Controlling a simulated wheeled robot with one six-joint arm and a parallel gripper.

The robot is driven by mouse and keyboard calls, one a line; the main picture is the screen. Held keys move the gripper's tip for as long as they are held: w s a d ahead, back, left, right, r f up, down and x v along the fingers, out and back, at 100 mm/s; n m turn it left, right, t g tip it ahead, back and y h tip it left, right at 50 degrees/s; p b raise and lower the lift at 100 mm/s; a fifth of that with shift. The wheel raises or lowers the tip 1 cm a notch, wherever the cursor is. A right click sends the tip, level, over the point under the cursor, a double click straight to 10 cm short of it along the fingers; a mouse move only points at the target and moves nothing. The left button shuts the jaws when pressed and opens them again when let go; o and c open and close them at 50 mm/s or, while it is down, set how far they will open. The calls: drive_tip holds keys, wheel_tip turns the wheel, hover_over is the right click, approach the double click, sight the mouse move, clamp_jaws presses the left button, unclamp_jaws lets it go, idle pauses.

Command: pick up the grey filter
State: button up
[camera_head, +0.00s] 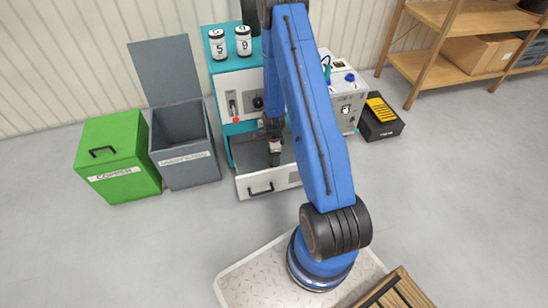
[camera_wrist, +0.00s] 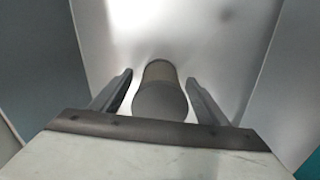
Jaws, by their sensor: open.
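The grey filter (camera_wrist: 160,100) shows in the wrist view as a dark grey rounded cylinder with a brownish-grey far part. It lies inside a pale, smooth-walled drawer. My gripper (camera_wrist: 160,76) is open, with one finger on each side of the filter. Small gaps seem to show between the fingers and the filter. In the head view my gripper (camera_head: 274,158) reaches down into the open drawer (camera_head: 268,185) of a teal and white cabinet (camera_head: 238,85). I cannot make out the filter there.
The drawer walls stand close around my gripper. Left are an open grey bin (camera_head: 187,168) and a closed green copper bin (camera_head: 117,170). Two numbered canisters (camera_head: 218,44) stand on the cabinet. A white machine (camera_head: 347,105) and a black crate with yellow contents (camera_head: 381,118) are right.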

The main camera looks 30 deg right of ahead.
drive_tip(key=shift+f, duration=0.25)
drive_tip(key=c, duration=1.2)
